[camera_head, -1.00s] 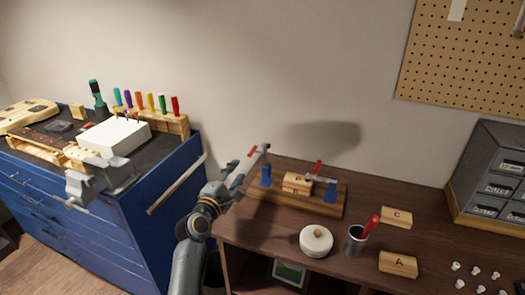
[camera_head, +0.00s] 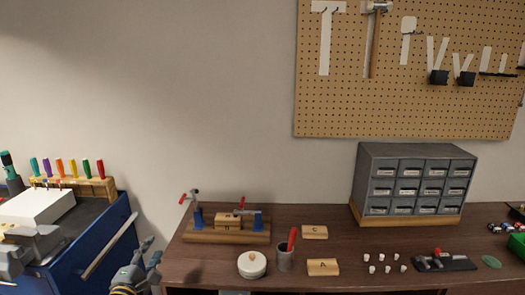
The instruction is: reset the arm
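My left gripper (camera_head: 149,254) shows at the lower left edge of the bench. It points upward with its two fingers apart, and nothing shows between them. It is left of the wooden clamping jig (camera_head: 228,238), apart from it. The jig has blue clamps with red-tipped handles and holds a wooden block (camera_head: 228,222). Most of my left arm is below the picture edge. My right gripper does not show.
The brown bench (camera_head: 330,217) holds a white lidded jar (camera_head: 252,265), a cup (camera_head: 285,260) with a red-handled tool, blocks C (camera_head: 315,232) and A (camera_head: 323,267), white knobs and a drawer cabinet (camera_head: 414,180). A blue tool chest (camera_head: 100,250) stands left. A pegboard (camera_head: 400,100) hangs above.

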